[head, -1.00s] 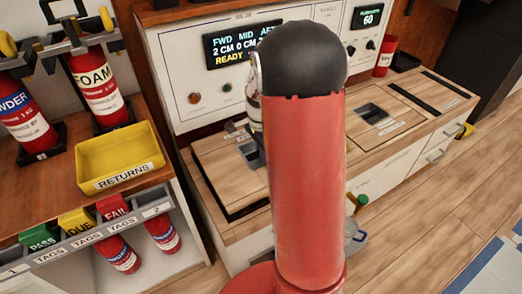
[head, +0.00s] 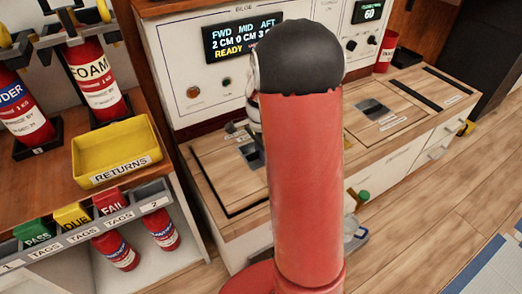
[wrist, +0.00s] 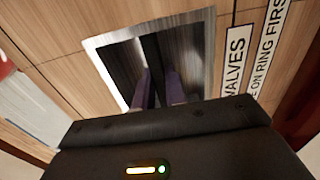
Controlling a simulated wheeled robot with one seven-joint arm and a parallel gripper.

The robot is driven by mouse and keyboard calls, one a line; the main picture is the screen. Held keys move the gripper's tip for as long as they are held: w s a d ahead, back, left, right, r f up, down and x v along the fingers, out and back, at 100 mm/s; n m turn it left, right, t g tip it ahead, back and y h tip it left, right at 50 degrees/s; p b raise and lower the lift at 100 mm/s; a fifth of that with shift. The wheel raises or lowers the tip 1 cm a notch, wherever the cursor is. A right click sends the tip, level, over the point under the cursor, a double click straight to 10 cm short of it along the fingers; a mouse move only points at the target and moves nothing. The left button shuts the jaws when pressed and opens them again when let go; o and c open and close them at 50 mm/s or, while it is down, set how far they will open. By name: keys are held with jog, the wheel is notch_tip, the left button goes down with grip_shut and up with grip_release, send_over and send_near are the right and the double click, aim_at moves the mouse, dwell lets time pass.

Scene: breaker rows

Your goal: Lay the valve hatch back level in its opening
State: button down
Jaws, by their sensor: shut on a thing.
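The valve hatch (head: 218,166) is a wooden panel in the counter top, left of my red arm link, which hides its right part. A dark line runs along its left and front edges; it looks near level, but I cannot tell whether it sits flush. In the wrist view the hatch (wrist: 55,40) has a metal-framed square recess and a label (wrist: 236,60) reading "VALVES" and "ON RING FIRST". My gripper (wrist: 158,90) reaches into the recess, its fingers shut on a dark bar of the hatch's pull. The head view mostly hides my gripper.
A second panel with a recess (head: 371,108) lies farther right on the counter. A control panel with a display (head: 243,41) stands behind. At left are a yellow returns tray (head: 117,152) and extinguishers (head: 97,80). A red cup (head: 387,50) stands at the back right.

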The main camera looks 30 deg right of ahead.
jog(key=shift+f+b, duration=0.75)
jog(key=shift+f, duration=0.35)
jog(key=c, duration=1.4)
grip_release()
jog(key=shift+o, duration=0.2)
notch_tip(320, 180, up, 8)
jog(key=shift+f+p, duration=0.25)
jog(key=shift+p, duration=0.4)
jog(key=shift+r, duration=0.15)
